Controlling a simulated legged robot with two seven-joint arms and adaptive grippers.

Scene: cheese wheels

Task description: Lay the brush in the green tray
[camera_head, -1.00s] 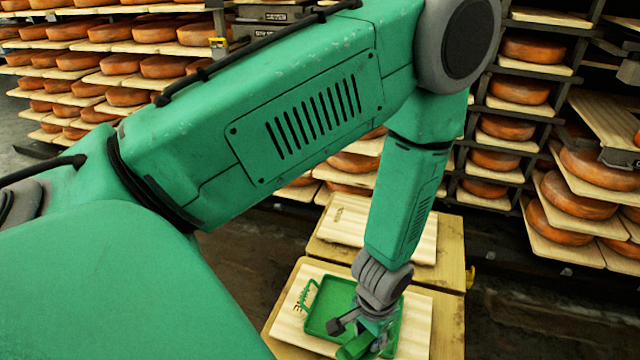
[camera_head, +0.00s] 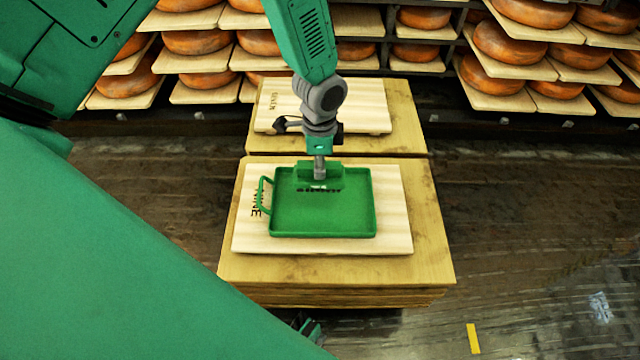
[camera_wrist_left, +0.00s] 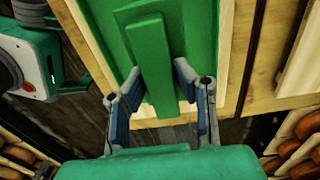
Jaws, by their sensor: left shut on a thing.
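The green tray (camera_head: 345,222) lies flat on a pale wooden board, with its loop handle on the left. My left gripper (camera_head: 319,174) points down over the tray's far part. In the left wrist view my left gripper (camera_wrist_left: 157,72) is shut on the green brush (camera_wrist_left: 153,60), one finger on each side. The brush extends lengthwise over the tray's green floor, which also shows in the left wrist view (camera_wrist_left: 205,30). I cannot tell whether the brush touches the tray. Its bristles are not clear. My right gripper is not in view.
The pale board (camera_head: 392,215) rests on a wooden stack (camera_head: 430,265). A second stack with a board (camera_head: 365,110) stands just behind. Shelves of orange cheese wheels (camera_head: 510,45) line the back. The floor at right is open.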

